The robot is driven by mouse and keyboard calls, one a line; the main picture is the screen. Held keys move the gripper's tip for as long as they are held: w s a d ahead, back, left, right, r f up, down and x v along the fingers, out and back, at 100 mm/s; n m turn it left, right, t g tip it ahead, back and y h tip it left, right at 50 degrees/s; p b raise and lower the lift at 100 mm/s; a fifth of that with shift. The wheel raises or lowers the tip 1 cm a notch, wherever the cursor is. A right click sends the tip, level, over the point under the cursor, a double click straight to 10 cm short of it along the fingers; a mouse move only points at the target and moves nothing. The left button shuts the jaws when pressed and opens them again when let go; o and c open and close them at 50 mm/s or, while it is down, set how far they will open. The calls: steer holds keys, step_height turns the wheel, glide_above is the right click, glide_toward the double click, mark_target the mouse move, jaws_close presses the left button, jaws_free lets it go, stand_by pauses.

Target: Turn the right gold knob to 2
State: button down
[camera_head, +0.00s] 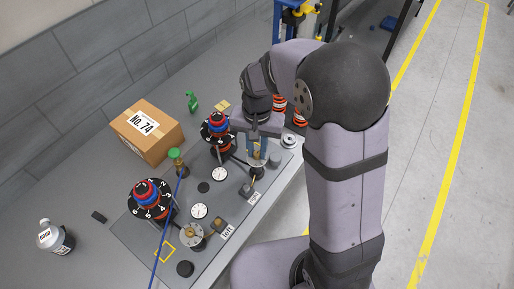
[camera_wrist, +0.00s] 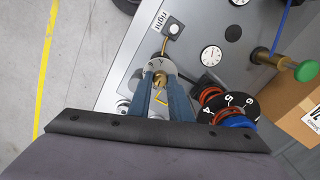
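The right gold knob (camera_head: 257,171) stands on the panel behind the "right" label (camera_head: 254,198), largely hidden by my gripper. In the wrist view, its round grey dial plate (camera_wrist: 160,66) shows just beyond my fingertips, with a dark mark that is too small to read surely. My gripper (camera_wrist: 160,80) points down at this knob, with its two blue fingers apart, one on each side of the knob's place. I cannot tell whether they press on the knob. The "right" label also shows in the wrist view (camera_wrist: 159,20).
The left knob (camera_head: 192,235) stands nearer the front, by the "left" label (camera_head: 227,232). Numbered black dials with red and blue rings (camera_head: 150,194) (camera_head: 217,127), white gauges (camera_head: 199,211) and a green-topped valve (camera_head: 175,154) crowd the panel. A cardboard box (camera_head: 147,130) stands behind.

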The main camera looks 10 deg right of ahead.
mark_target(256, 153)
steer(key=shift+n, duration=0.3)
steer(key=n, duration=0.3)
steer(key=shift+r+p, duration=0.1)
steer(key=shift+p, duration=0.2)
steer(key=shift+w+a+n, duration=0.1)
steer(key=shift+n, duration=2)
steer(key=c, duration=1.6)
jaws_free()
steer(key=shift+r+b, duration=0.75)
steer(key=shift+r, duration=2.9)
